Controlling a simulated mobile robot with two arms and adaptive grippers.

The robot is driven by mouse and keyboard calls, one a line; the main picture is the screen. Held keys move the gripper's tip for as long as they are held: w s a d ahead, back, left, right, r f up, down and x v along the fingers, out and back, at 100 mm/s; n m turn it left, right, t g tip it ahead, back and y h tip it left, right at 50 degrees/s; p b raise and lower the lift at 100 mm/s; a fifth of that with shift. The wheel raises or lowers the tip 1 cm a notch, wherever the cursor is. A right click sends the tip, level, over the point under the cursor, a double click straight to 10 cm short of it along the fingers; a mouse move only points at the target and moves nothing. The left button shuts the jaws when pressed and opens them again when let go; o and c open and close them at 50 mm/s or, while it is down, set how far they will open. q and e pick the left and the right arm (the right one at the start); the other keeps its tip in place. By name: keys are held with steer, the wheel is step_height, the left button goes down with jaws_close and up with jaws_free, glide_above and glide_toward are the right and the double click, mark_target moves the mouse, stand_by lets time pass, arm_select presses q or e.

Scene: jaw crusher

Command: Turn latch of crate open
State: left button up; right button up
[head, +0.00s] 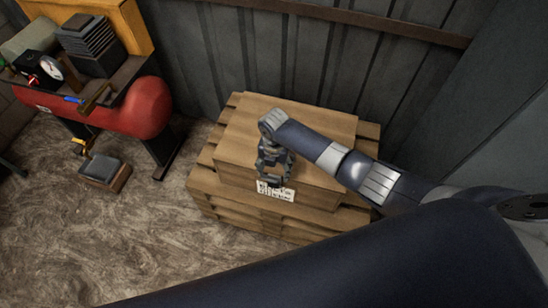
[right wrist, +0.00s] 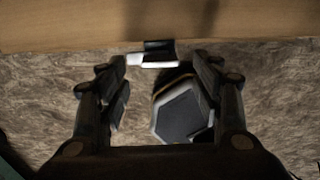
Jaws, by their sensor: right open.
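The wooden crate (head: 315,130) sits on stacked wooden pallets. A white paper label (head: 285,195) shows on its front side. My right gripper (head: 272,184) hangs at the crate's front edge, by the label, pointing down. In the right wrist view the crate's edge (right wrist: 90,30) runs across the top. A small dark piece with a pale part, apparently the latch (right wrist: 160,50), juts from that edge. My right gripper's fingers (right wrist: 161,78) are spread to either side, with the latch seen between their tips; contact cannot be told. The latch cannot be made out in the head view.
Pallets (head: 215,190) stick out below the crate. A red tank (head: 140,108) with a cluttered top stands at left. A small dark-topped block (head: 104,170) lies on the floor. A corrugated wall (head: 230,50) stands close behind. The floor at front left is clear.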

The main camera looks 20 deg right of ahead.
mark_target(274, 176)
step_height(274, 176, up, 8)
steer(key=shift+r, duration=0.1)
stand_by(0.6)
